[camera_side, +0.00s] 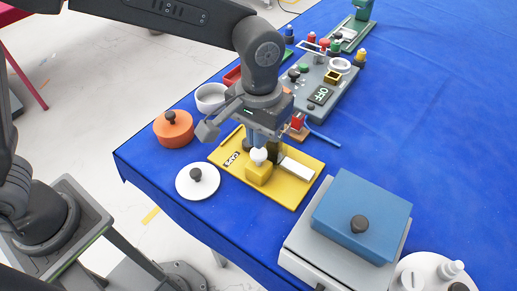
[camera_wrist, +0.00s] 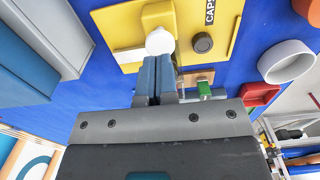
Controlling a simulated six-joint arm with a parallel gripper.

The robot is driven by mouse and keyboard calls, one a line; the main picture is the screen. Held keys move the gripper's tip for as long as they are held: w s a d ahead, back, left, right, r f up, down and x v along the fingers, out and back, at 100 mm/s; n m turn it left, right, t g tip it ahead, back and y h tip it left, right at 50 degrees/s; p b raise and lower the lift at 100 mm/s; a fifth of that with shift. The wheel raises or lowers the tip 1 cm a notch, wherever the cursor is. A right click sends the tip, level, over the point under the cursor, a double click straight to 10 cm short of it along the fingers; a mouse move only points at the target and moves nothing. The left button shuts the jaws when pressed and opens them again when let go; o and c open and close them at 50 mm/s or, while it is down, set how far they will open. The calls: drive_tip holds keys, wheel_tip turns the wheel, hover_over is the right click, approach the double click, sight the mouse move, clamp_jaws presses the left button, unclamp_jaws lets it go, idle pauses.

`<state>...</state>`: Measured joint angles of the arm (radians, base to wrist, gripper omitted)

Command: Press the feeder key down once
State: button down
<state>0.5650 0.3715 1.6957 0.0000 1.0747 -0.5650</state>
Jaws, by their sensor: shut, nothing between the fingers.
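The yellow feeder board (camera_side: 294,194), marked CAPS, lies on the blue cloth. In the wrist view, a round dark key (camera_wrist: 203,43) stands on the board (camera_wrist: 224,30) beside the CAPS lettering. In the side view I cannot make the key out clearly near my arm. A yellow block (camera_side: 259,174) on the board carries a rounded white cap (camera_side: 259,155); the cap also shows in the wrist view (camera_wrist: 160,41). My gripper (camera_side: 257,142) is shut and empty over the board. In the wrist view its blue fingertips (camera_wrist: 157,58) overlap the cap's edge; I cannot tell whether they touch.
A white strip (camera_side: 299,166) lies at the board's right. A white lid (camera_side: 198,182), an orange pot (camera_side: 173,128) and a white bowl (camera_side: 211,97) stand to the left. A blue-lidded box (camera_side: 362,214) stands in front. A grey OFF panel (camera_side: 320,82) lies behind.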

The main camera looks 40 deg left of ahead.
drive_tip(key=shift+r, duration=2.1)
drive_tip(key=shift+a+r, duration=0.15)
drive_tip(key=shift+a, duration=0.1)
drive_tip(key=s+a+r+t, duration=0.2)
drive_tip(key=s+a, duration=0.5)
drive_tip(key=a, duration=0.4)
drive_tip(key=s+a+r+t, duration=0.2)
drive_tip(key=s+a, duration=0.5)
drive_tip(key=a, duration=0.4)
drive_tip(key=shift+t, duration=0.8)
